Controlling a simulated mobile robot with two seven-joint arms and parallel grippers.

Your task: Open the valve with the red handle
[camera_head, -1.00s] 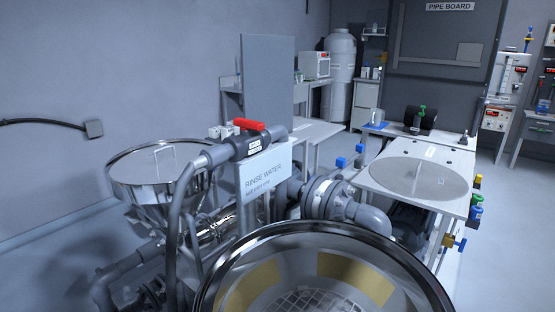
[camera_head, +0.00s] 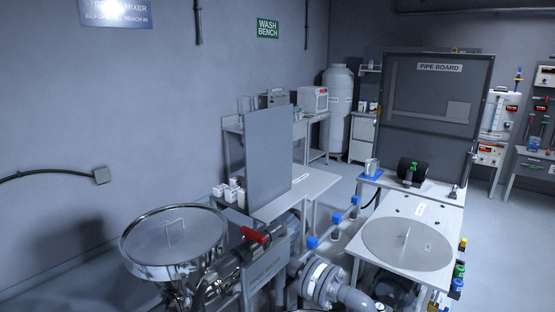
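The valve with the red handle (camera_head: 254,235) sits on a dark grey pipe at the lower middle of the head view. The red handle is a short lever on top of the dark valve body (camera_head: 251,249). Whether it lies in line with the pipe or across it is hard to tell at this angle. A grey sign plate (camera_head: 265,272) hangs just below the valve, seen at a slant. Neither of my grippers is in view, and nothing touches the handle.
A steel hopper with a lid (camera_head: 174,240) stands left of the valve. A white table with a round grey plate (camera_head: 407,244) is further right. A tall grey panel (camera_head: 268,155) rises behind. Open floor shows at far right.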

